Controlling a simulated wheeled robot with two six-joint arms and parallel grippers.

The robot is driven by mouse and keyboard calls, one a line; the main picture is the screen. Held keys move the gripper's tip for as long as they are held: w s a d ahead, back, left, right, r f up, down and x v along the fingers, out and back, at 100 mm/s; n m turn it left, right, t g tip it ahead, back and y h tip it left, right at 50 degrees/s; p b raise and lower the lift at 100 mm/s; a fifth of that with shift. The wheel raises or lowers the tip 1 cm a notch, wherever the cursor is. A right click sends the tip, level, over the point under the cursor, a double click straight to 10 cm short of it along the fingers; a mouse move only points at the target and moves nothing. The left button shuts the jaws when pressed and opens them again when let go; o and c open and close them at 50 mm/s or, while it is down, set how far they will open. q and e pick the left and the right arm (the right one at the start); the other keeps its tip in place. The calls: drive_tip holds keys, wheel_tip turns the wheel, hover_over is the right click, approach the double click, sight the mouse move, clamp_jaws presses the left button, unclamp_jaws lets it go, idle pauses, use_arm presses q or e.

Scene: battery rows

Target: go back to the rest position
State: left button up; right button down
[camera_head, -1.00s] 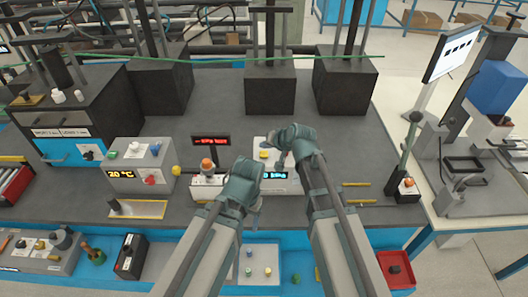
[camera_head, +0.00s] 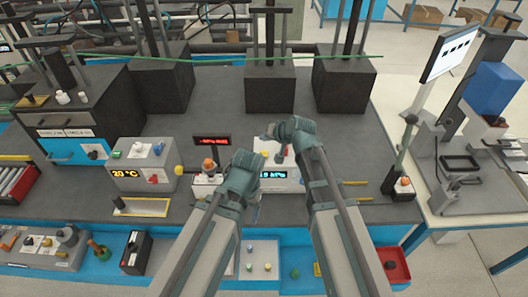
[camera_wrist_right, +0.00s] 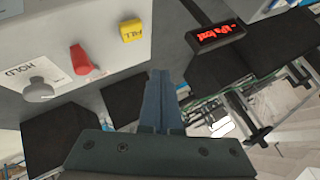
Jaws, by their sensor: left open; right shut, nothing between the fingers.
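My right gripper (camera_head: 268,136) is above the back of the white instrument box with the blue display (camera_head: 280,182) in the head view. Its closed fingers (camera_wrist_right: 162,100) show in the right wrist view, empty and apart from the box panel. That panel carries a grey knob (camera_wrist_right: 38,90), a red knob (camera_wrist_right: 80,60) and a yellow button (camera_wrist_right: 132,33). My left gripper (camera_head: 256,208) is lower in the head view, beside the left front of the same box. It is open, but its fingers are small and partly hidden by its own body. No object shows in it.
A red-lettered display (camera_head: 212,141) and a small box with an orange knob (camera_head: 206,184) stand left of the grippers. A grey temperature box (camera_head: 140,178) is farther left. Black blocks (camera_head: 270,82) line the bench's back. Dark bench surface lies free behind the right gripper.

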drive_tip(key=s+d+f+n+g+h+b, duration=0.2)
drive_tip(key=s+f, duration=0.2)
drive_tip(key=s, duration=0.4)
drive_tip(key=s+d+f+n+g+h+b, duration=0.1)
drive_tip(key=s+f+g+h+b, duration=0.1)
drive_tip(key=s, duration=0.7)
drive_tip(key=s+d+f+n+g+h+b, duration=0.2)
drive_tip(key=s+f+g, duration=0.1)
drive_tip(key=s+f, duration=0.3)
drive_tip(key=s, duration=0.2)
drive_tip(key=shift+s+d+f+n+g+h, duration=0.3)
drive_tip(key=shift+s+f+g+h, duration=0.05)
drive_tip(key=shift+f+g+h, duration=0.05)
idle(1.6)
